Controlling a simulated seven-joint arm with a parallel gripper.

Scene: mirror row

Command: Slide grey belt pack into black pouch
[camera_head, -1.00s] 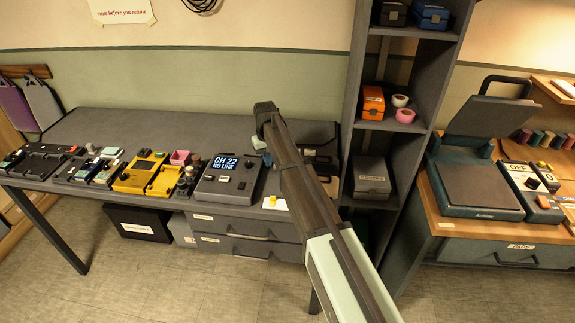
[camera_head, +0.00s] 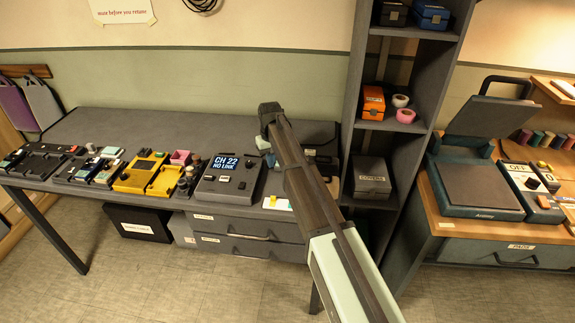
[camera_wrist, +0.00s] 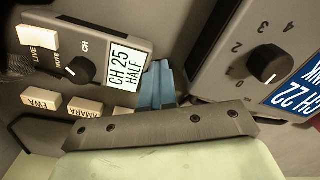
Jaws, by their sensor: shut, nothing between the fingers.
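A grey unit (camera_wrist: 80,65) with a "CH 25 HALF" screen, a CH knob and a LIVE/MUTE switch fills the left of the wrist view; it looks like the grey belt pack. In the head view my arm mostly hides that area. My gripper (camera_wrist: 157,88) shows as shut blue fingers, with nothing between them, beside the unit's right edge; contact is unclear. In the head view its tip (camera_head: 263,143) is mostly behind my wrist. The black pouch cannot be made out for certain; dark material shows around the grey unit.
A grey station (camera_head: 229,180) with a "CH 22 NO LINK" screen stands just left of my gripper, and at right in the wrist view (camera_wrist: 255,50). A yellow device (camera_head: 147,174) and dark trays lie further left. The shelf tower (camera_head: 408,110) rises at right. The desk's back strip is clear.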

